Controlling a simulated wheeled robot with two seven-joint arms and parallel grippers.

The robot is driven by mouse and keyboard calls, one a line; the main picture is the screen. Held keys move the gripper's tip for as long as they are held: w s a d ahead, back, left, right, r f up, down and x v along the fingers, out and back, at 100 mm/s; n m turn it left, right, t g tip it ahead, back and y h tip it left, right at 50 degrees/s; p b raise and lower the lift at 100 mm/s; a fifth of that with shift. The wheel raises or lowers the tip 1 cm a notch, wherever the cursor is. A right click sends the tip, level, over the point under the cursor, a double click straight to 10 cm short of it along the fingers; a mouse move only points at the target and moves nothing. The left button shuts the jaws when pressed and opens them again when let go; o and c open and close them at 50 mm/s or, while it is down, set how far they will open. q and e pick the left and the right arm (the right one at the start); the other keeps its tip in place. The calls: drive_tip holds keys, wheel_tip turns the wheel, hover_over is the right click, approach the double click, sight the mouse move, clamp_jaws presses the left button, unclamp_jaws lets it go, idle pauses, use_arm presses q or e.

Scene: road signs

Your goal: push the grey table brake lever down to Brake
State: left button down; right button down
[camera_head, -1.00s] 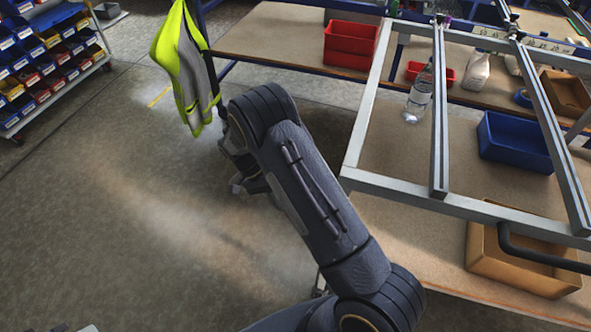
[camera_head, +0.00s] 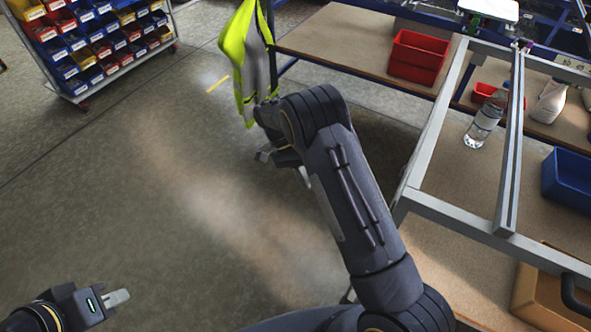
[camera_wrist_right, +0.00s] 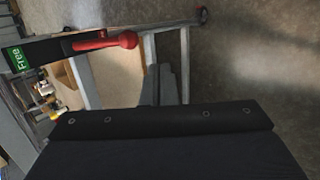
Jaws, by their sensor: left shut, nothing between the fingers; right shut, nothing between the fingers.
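A brake lever with a red handle (camera_wrist_right: 108,41) shows in the right wrist view, on a dark plate fixed to a grey frame (camera_wrist_right: 175,65). The handle lies level with a green label reading "Free" (camera_wrist_right: 17,58); no "Brake" label is visible. My right gripper's dark fingers (camera_wrist_right: 160,85) are shut, below and right of the handle in that view, with no clear contact. In the head view the right gripper (camera_head: 266,154) is partly hidden by my own arm, and the lever is not visible. My left gripper (camera_head: 117,298) is shut and empty over the floor.
A workbench frame (camera_head: 510,150) stands on the right, with a red bin (camera_head: 418,57), a bottle (camera_head: 482,125) and a blue bin (camera_head: 568,180) behind or beneath it. A yellow vest (camera_head: 240,55) hangs beyond my right arm. A bin rack (camera_head: 95,45) stands far left. Open floor lies between.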

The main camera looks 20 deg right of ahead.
drive_tip(key=shift+w+a+r, duration=0.35)
drive_tip(key=shift+w+r, duration=0.15)
drive_tip(key=shift+w, duration=0.15)
drive_tip(key=shift+w+a+r, duration=0.3)
drive_tip(key=shift+w+r, duration=0.2)
drive_tip(key=shift+w, duration=0.1)
drive_tip(key=s+d+r+n+t+y+p, duration=0.1)
drive_tip(key=s+d+r+n+t+y, duration=0.15)
drive_tip(key=s+r, duration=0.5)
drive_tip(key=s+d+r+n+t+y+p, duration=0.1)
drive_tip(key=s+d+r+t+y, duration=0.25)
drive_tip(key=r, duration=0.65)
drive_tip(key=s+a+r+n+t, duration=0.1)
drive_tip(key=s+a+n+t, duration=0.1)
drive_tip(key=s, duration=0.6)
drive_tip(key=s+a+r+n+t+y+p, duration=0.1)
drive_tip(key=s+a+r+n+t, duration=0.1)
drive_tip(key=s, duration=0.7)
drive_tip(key=shift+s+a+r+n+t, duration=0.3)
drive_tip(key=shift+a+n+t, duration=0.35)
drive_tip(key=shift+t, duration=0.55)
